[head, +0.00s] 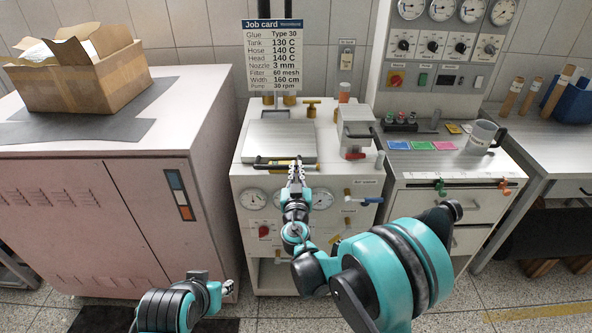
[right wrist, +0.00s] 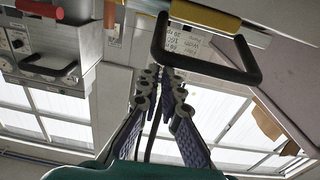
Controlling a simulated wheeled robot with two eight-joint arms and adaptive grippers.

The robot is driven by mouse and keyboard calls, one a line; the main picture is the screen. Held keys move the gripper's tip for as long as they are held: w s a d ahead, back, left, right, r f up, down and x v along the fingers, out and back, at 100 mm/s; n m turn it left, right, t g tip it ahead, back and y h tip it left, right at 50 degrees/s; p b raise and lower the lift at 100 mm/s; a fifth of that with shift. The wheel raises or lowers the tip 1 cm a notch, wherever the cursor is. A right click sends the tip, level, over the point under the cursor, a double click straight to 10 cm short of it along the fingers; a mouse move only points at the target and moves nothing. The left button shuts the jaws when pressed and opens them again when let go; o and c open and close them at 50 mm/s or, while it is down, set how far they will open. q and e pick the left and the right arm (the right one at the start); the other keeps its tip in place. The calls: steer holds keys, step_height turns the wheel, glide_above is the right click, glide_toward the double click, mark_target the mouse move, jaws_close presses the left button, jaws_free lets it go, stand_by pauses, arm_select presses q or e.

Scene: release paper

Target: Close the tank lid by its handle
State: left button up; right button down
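The tank lid (head: 281,139) is a pale grey square plate on top of the white machine in the head view. It looks flat; any gap beneath it cannot be judged. Its handle (head: 264,163), a dark bar with a yellow part, runs along the front edge. In the right wrist view the handle (right wrist: 252,60) is a black loop below a yellow strip. My right gripper (head: 297,170) is at the handle. In the wrist view its fingertips (right wrist: 160,80) are close together at the loop's lower left corner; a grip is not clear. My left gripper (head: 228,287) is low at the left, its fingers unclear.
Gauges (head: 253,199) and a blue-handled valve (head: 371,200) are on the machine's front. A white box with a red part (head: 355,132) stands right of the lid. A pink cabinet (head: 90,222) bounds the left. A job card (head: 273,62) hangs behind.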

arm_select(q)
steer(key=shift+f, duration=0.35)
arm_select(e)
steer(key=shift+s+a+f+y, duration=0.15)
steer(key=shift+s+f+y, duration=0.05)
steer(key=shift+f, duration=0.2)
steer(key=shift+s+a+f+y, duration=0.15)
steer(key=shift+f+y, duration=0.05)
steer(key=shift+f, duration=0.2)
steer(key=shift+s, duration=0.15)
steer(key=s+r, duration=0.1)
steer(key=s, duration=1)
steer(key=s+d+f+m+g+h, duration=0.15)
steer(key=s+d+g, duration=0.25)
steer(key=d, duration=0.5)
steer(key=s+d+m+g+h, duration=0.1)
steer(key=s+d+g+h, duration=0.2)
steer(key=d, duration=0.6)
arm_select(q)
steer(key=shift+w, duration=0.35)
arm_select(e)
steer(key=s+f+n+g+y, duration=0.1)
steer(key=s+f+g+y, duration=0.1)
steer(key=s, duration=0.5)
steer(key=s+f+n+g+y, duration=0.1)
steer(key=s+g+y, duration=0.1)
steer(key=s, duration=0.6)
steer(key=shift+f+g, duration=0.3)
steer(key=shift+f, duration=0.05)
